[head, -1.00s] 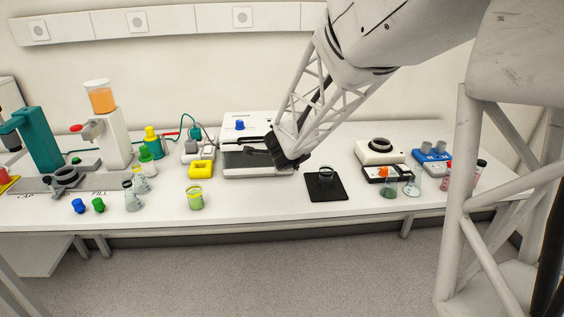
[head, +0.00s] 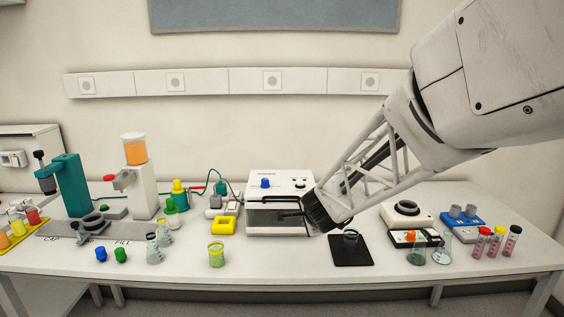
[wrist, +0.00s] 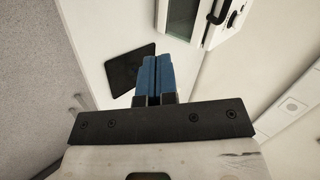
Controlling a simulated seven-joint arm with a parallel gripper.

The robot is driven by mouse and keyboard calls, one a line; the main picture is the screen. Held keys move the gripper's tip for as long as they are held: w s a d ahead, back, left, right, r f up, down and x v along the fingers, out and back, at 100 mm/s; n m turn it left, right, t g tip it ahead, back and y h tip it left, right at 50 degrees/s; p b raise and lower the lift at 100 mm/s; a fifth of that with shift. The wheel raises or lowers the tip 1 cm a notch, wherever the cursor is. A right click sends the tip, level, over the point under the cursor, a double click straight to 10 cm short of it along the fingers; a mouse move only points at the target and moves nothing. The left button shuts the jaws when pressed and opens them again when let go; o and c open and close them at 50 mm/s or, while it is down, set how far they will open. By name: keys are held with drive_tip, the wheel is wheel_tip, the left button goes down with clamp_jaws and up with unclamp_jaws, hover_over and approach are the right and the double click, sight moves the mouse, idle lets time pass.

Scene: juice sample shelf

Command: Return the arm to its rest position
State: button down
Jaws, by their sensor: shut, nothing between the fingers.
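My gripper (head: 289,214) is at the end of my arm, in front of the white box-shaped machine (head: 251,182) in the head view. The arm reaches in from the upper right. In the wrist view my gripper (wrist: 152,62) shows two blue finger pads pressed together, with nothing between them. The black mat (head: 341,259) lies just right of and below the gripper in the head view. The mat also shows behind the fingers in the wrist view (wrist: 122,75).
A beaker with yellow-green contents (head: 216,256) stands at the front of the bench (head: 290,272). Flasks and blue and green caps stand left of it.

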drive_tip(key=s+d+r+n+g, duration=0.1)
drive_tip(key=s+d+n+g, duration=0.1)
drive_tip(key=s, duration=1)
drive_tip(key=s+d+r+n+g+h, duration=0.1)
drive_tip(key=s+d+n, duration=0.4)
drive_tip(key=s, duration=0.7)
drive_tip(key=s+d+r+n+g+h, duration=0.1)
drive_tip(key=s+d+n+g, duration=0.2)
drive_tip(key=s+n, duration=0.4)
drive_tip(key=s+d, duration=0.1)
drive_tip(key=s, duration=0.5)
drive_tip(key=shift+r+g, duration=0.25)
drive_tip(key=shift+g, duration=0.05)
drive_tip(key=shift+s, duration=0.1)
